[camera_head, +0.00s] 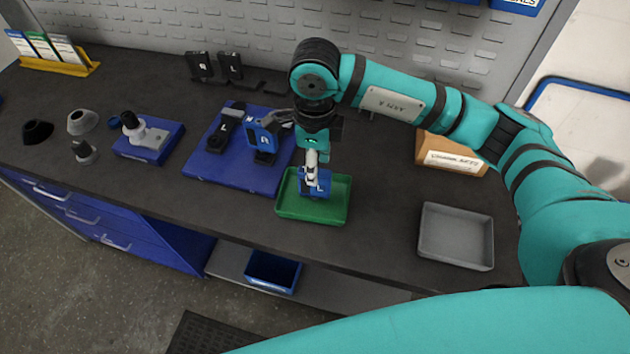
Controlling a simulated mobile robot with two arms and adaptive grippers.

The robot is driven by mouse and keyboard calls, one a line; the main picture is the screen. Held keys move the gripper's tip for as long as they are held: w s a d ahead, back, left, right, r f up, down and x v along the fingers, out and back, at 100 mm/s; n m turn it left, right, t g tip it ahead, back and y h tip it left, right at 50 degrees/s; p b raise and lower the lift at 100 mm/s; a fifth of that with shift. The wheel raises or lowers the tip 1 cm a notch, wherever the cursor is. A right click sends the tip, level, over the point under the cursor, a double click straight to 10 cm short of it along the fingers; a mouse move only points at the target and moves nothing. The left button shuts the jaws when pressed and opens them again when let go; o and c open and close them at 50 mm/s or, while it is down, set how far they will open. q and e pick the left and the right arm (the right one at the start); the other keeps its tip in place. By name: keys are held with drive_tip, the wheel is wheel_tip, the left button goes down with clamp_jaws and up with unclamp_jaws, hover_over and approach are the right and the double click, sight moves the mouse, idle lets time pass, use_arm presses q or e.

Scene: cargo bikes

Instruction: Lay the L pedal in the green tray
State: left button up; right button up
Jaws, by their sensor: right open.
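The green tray (283,207) lies on the dark bench near its front edge. The blue L pedal (320,190), with a white L on it, is in the tray. My right gripper (312,172) points down over the tray, right at the pedal. Its jaws are open, and they partly hide the pedal's far side. I cannot tell whether the fingers still touch the pedal. My left gripper is out of view.
A blue mat (215,170) left of the tray holds a blue R pedal (264,142) and a black L-marked part (222,135). A grey tray (457,237) and cardboard box (450,155) are to the right. A blue fixture (148,143) stands further left.

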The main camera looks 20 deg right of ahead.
drive_tip(key=shift+r+b, duration=0.3)
drive_tip(key=shift+r, duration=1.65)
